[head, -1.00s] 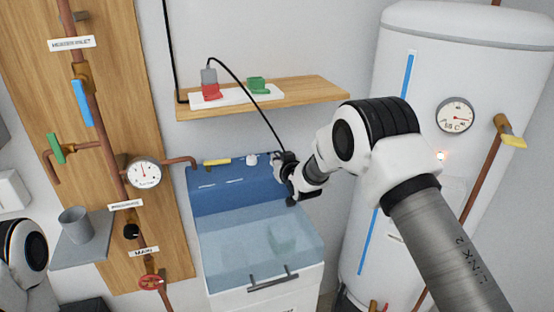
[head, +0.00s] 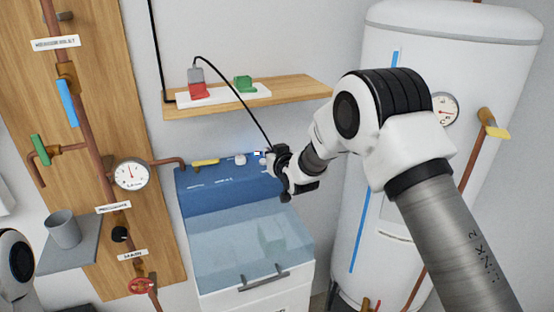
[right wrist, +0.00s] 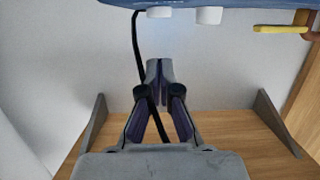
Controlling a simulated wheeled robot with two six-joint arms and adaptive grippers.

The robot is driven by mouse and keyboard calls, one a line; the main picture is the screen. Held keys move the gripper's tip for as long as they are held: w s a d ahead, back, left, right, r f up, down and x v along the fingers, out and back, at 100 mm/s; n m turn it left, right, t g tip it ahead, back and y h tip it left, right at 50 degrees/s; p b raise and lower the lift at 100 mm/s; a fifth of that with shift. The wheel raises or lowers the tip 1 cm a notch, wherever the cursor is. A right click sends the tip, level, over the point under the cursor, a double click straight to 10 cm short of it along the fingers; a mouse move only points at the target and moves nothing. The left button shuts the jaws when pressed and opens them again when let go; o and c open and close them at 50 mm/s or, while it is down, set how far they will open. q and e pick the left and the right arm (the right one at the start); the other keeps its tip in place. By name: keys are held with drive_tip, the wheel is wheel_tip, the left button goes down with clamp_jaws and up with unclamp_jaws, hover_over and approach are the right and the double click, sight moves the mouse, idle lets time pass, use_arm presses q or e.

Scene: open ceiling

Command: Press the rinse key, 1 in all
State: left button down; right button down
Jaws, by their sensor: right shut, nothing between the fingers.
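The washing machine (head: 250,240) has a blue top with two white keys at its back edge. One white key (head: 240,160) stands clear of my gripper; it also shows in the right wrist view (right wrist: 209,15). The other white key (right wrist: 159,13) is mostly hidden in the head view, where a small bluish-white light shows beside the gripper. I cannot read which is the rinse key. My right gripper (right wrist: 158,68) is shut and empty, close to the back edge; contact cannot be told. My left gripper is out of view.
A yellow-handled tap (head: 205,162) sits left of the keys. A wooden shelf (head: 300,92) with a power strip hangs above, its black cable (head: 240,88) dropping behind my gripper. The white tank (head: 400,60) stands right. Pipes and a gauge (head: 131,174) are left.

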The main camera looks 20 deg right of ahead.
drive_tip(key=b+v, duration=0.1)
drive_tip(key=v, duration=0.5)
drive_tip(key=shift+s+r+b, duration=0.2)
drive_tip(key=shift+s+b, duration=0.1)
